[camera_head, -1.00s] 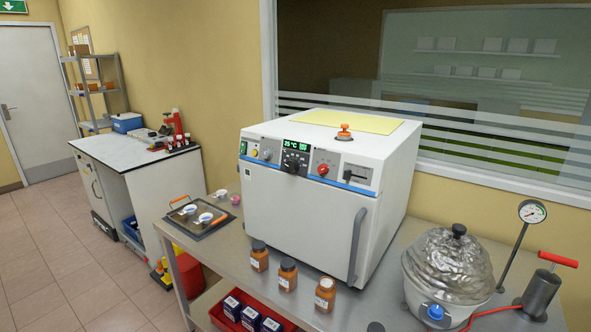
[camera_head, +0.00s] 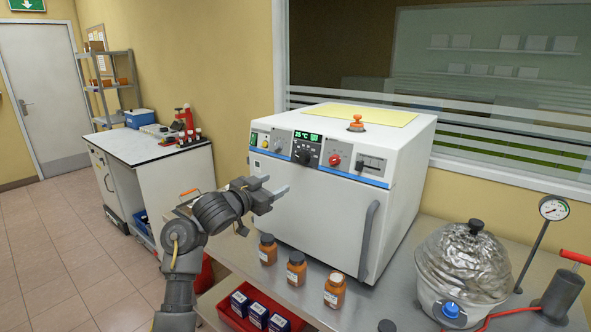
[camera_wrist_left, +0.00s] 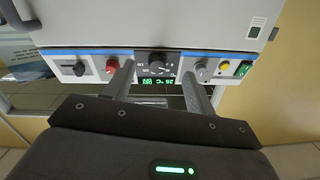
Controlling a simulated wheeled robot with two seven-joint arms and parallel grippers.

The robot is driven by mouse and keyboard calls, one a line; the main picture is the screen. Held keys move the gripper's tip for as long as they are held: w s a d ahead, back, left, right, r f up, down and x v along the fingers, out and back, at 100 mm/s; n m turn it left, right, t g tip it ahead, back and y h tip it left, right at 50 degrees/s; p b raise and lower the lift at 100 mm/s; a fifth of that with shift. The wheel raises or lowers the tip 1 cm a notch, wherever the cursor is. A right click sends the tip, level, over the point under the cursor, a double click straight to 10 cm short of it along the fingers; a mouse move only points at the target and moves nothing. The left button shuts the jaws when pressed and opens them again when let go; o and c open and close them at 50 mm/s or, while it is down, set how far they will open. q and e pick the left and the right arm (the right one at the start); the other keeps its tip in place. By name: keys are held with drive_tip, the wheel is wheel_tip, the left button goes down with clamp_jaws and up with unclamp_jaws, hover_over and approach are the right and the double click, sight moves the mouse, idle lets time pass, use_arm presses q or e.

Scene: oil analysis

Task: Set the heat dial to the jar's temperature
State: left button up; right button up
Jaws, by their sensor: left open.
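The heat dial (camera_head: 304,157) is a black knob on the white oven's front panel, just below a green-lit display (camera_head: 308,136). The digits look like 25 °C but are too small to be sure. Three brown jars with dark or orange lids stand in front of the oven: left (camera_head: 267,250), middle (camera_head: 296,269) and right (camera_head: 334,291). Their labels are unreadable. My left gripper (camera_head: 277,188) is open and empty, in front of the oven below the panel. In the left wrist view, the upside-down dial (camera_wrist_left: 157,67) shows between the fingers (camera_wrist_left: 157,72), apart from them.
The panel also has a red knob (camera_head: 334,160), a grey knob (camera_head: 277,146), a yellow button and a slider (camera_head: 371,164). The oven's handle (camera_head: 369,240) stands out at right. A foil-covered pot (camera_head: 463,262) and gauge (camera_head: 553,208) are at right. A red crate (camera_head: 227,312) sits below.

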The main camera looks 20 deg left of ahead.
sight(300, 159)
use_arm(q)
drive_tip(key=shift+m, duration=0.3)
drive_tip(key=w+d+r, duration=0.1)
drive_tip(key=w, duration=0.2)
drive_tip(key=w+d+r+p, duration=0.1)
drive_tip(key=w, duration=0.2)
drive_tip(key=w+d+r+p, duration=0.1)
drive_tip(key=w+r, duration=0.1)
drive_tip(key=shift+w+d, duration=0.25)
drive_tip(key=shift+w, duration=0.15)
drive_tip(key=shift+w+d+f, duration=0.15)
drive_tip(key=shift+w+d, duration=0.1)
drive_tip(key=shift+w, duration=0.45)
drive_tip(key=c, duration=1)
